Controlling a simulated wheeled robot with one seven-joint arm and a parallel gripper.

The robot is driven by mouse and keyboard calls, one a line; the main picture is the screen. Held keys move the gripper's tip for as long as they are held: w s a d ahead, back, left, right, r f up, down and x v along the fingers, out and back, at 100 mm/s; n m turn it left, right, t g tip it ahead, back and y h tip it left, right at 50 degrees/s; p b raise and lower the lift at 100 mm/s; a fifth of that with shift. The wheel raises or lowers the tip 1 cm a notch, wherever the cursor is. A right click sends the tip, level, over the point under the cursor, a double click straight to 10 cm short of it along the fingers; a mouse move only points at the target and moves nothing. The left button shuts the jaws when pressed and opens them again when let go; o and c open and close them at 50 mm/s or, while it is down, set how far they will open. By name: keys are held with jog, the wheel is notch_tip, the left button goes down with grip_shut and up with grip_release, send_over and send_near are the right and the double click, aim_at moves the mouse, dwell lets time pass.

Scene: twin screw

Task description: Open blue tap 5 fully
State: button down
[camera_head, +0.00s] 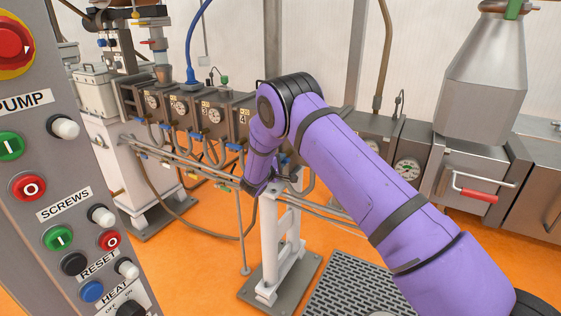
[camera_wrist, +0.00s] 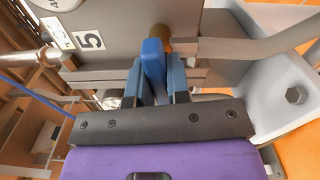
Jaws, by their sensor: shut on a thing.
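In the wrist view, the blue tap handle (camera_wrist: 152,52) sits in front of a brass fitting (camera_wrist: 161,36), beside a plate marked 5 (camera_wrist: 90,40). My gripper (camera_wrist: 155,78) has its two blue-grey fingers on either side of this handle and is shut on it. The handle's long side runs roughly in line with the fingers; its lower end is hidden between them. In the head view, my purple arm reaches down to the pipe rail, and the gripper and tap 5 are hidden behind it.
A grey pipe (camera_wrist: 245,45) runs right from the fitting. A pale bracket with a bolt (camera_wrist: 296,95) stands close on the right. In the head view, a pipe rail (camera_head: 190,165) runs along the machine, with a white stand (camera_head: 270,245) below my wrist. A control panel (camera_head: 60,170) fills the left.

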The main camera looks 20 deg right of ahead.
jog(key=n, duration=0.3)
jog(key=shift+a+n, duration=0.1)
jog(key=shift+n, duration=0.2)
jog(key=n, duration=0.4)
jog(key=shift+n, duration=0.3)
jog(key=n, duration=0.4)
jog(key=shift+f+n, duration=0.1)
jog(key=shift+n, duration=2)
jog(key=c, duration=1.1)
grip_release()
jog(key=shift+s, duration=0.1)
jog(key=v, duration=1)
jog(key=shift+s+a, duration=0.2)
jog(key=shift+a, duration=0.05)
